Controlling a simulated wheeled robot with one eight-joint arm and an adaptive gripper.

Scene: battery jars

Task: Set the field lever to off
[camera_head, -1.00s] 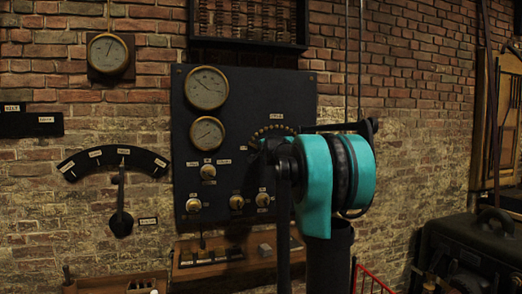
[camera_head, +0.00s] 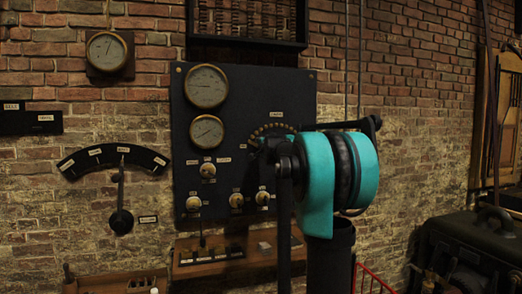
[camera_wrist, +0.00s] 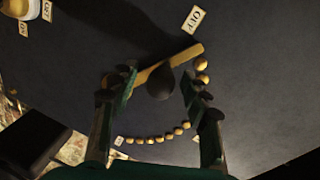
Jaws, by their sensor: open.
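The field lever is a brass bar (camera_wrist: 183,56) with a dark round knob (camera_wrist: 160,83), in the wrist view. It lies slantwise by an arc of brass contacts (camera_wrist: 160,138). A tag that seems to read OFF (camera_wrist: 192,18) is above its upper right end. My gripper (camera_wrist: 152,95) is open, with one finger on each side of the knob. I cannot tell whether either finger touches it. In the head view my gripper (camera_head: 268,152) is at the panel's right side, below the contact arc (camera_head: 272,128); my arm hides most of the lever there.
A separate lever (camera_head: 121,190) on an arc plate is on the brick wall at left. Wooden trays (camera_head: 212,262) sit below. A dark machine (camera_head: 468,250) stands at right.

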